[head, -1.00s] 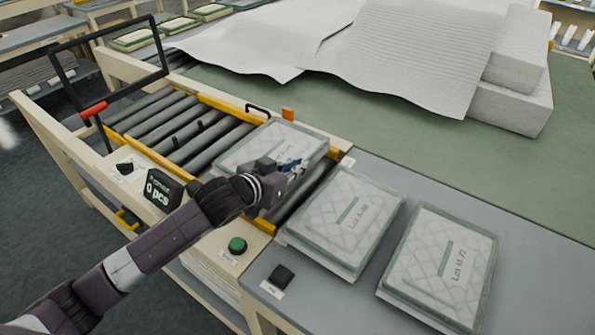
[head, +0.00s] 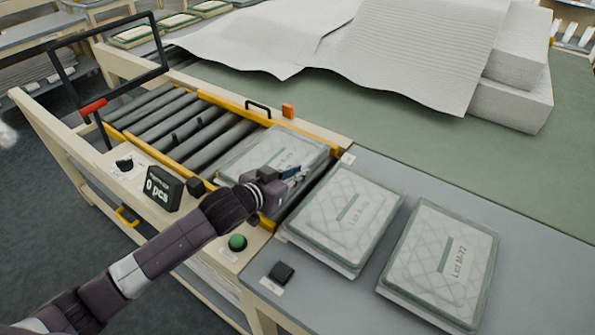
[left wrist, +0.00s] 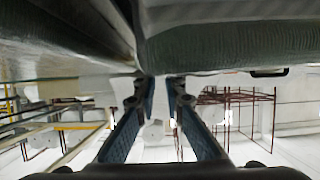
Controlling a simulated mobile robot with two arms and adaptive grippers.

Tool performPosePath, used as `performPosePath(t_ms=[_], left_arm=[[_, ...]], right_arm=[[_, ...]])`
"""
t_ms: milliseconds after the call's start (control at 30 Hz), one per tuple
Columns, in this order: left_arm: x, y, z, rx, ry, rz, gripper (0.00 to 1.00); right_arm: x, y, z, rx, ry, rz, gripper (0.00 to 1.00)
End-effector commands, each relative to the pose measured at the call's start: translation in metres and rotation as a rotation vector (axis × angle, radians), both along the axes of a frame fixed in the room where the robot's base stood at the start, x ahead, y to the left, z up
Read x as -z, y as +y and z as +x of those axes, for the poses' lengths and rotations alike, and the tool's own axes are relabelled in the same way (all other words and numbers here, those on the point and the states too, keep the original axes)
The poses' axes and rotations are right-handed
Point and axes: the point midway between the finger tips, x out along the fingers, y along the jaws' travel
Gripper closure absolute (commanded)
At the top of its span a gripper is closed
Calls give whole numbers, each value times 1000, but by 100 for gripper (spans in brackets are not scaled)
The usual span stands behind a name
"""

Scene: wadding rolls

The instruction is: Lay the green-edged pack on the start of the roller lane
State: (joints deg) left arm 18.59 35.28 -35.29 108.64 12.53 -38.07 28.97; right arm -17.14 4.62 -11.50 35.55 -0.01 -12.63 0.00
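The green-edged pack (head: 262,153), a pale quilted slab, lies low over the near right end of the roller lane (head: 185,125), roughly flat. Whether its whole underside touches the rollers is hidden. My left gripper (head: 293,174) is at the pack's near right side, its blue fingers at the edge. In the left wrist view, the fingers (left wrist: 163,88) come close together at the pack's green-grey edge (left wrist: 225,42), which fills the upper right. They appear shut on that edge, though the contact is partly hidden. My right gripper is not in view.
Two more green-edged packs, one (head: 345,218) beside the lane and one (head: 440,262) farther right, lie on the grey table (head: 330,308). A counter box (head: 162,188) and green button (head: 237,242) sit on the near rail.

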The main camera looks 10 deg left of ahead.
Motion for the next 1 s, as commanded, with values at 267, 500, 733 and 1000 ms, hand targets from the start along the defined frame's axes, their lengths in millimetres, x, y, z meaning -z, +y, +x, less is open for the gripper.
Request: performPosePath(t_ms=[267, 500, 733, 1000], left_arm=[[-1, 0, 0, 0, -1, 0, 74], [-10, 0, 0, 1, -3, 1, 74], [-21, 10, -24, 2, -1, 1, 74], [-40, 28, -68, 0, 0, 2, 74]], right_arm=[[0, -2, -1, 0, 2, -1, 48], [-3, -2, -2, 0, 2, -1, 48], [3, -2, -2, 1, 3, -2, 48], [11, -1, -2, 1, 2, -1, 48]])
